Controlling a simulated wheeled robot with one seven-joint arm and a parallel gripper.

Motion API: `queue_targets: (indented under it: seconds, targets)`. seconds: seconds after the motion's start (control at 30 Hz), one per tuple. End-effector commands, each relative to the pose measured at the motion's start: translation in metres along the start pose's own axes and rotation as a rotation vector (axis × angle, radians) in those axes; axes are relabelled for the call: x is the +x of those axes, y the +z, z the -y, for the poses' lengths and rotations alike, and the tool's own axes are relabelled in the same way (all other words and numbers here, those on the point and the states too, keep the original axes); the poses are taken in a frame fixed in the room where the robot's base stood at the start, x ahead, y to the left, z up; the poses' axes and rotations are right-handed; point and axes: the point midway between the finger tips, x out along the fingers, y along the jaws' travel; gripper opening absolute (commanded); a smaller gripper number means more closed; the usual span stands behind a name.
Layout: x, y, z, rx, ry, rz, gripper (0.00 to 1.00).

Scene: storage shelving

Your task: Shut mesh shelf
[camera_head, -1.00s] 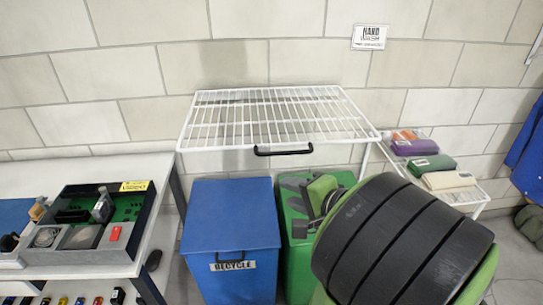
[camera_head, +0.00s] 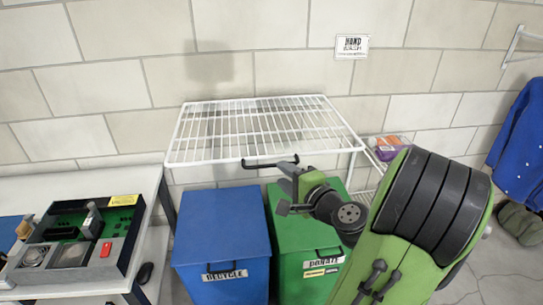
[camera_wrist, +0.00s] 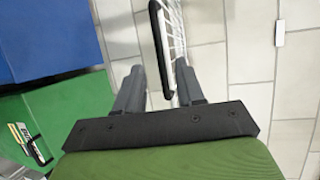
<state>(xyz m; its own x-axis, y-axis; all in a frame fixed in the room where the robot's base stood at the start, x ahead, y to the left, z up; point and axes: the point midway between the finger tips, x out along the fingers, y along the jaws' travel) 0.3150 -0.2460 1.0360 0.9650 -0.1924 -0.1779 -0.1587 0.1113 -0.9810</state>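The white wire mesh shelf (camera_head: 265,130) juts out from the wall above the bins in the head view. Its black handle (camera_head: 270,163) is at the middle of its front edge. My gripper (camera_head: 288,175) is just below the handle's right end in the head view. In the wrist view my gripper (camera_wrist: 160,68) is open, with its two grey fingers apart. The handle (camera_wrist: 158,45) shows ahead of the gap between the fingers, near their tips. I cannot tell whether they touch it. Part of the shelf's mesh shows beside the handle.
A blue recycle bin (camera_head: 222,240) and a green bin (camera_head: 305,245) stand below the shelf. A table (camera_head: 65,185) with an electronics box (camera_head: 78,235) is at left. A lower rack at right is partly hidden by my arm. A blue garment (camera_head: 520,140) hangs at far right.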

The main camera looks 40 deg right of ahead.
Motion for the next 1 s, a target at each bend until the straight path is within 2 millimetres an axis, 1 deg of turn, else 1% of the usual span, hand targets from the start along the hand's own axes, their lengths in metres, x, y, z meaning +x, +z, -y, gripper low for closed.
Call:
queue_targets:
  seconds: [0.03, 0.13, 0.2, 0.33, 0.47, 0.67, 0.7, 0.77, 0.93, 1.0]
  targets:
    - [0.006, 0.001, 0.007, 0.008, 0.002, 0.005, 0.38]
    - [0.022, 0.002, 0.005, 0.004, 0.006, 0.004, 0.38]
    - [0.040, 0.002, 0.001, -0.004, 0.004, 0.004, 0.38]
    - [0.061, 0.001, 0.000, -0.003, 0.004, 0.001, 0.38]
    - [0.070, 0.000, -0.001, -0.002, 0.003, -0.003, 0.38]
    - [0.071, -0.001, -0.001, -0.002, 0.003, -0.004, 0.38]
    - [0.071, -0.001, -0.001, -0.001, 0.003, -0.004, 0.36]
    - [0.070, -0.001, -0.001, -0.001, 0.003, -0.004, 0.27]
    - [0.070, -0.001, -0.001, -0.001, 0.005, -0.004, 0.01]
    - [0.070, -0.001, -0.002, -0.001, 0.006, -0.004, 0.00]
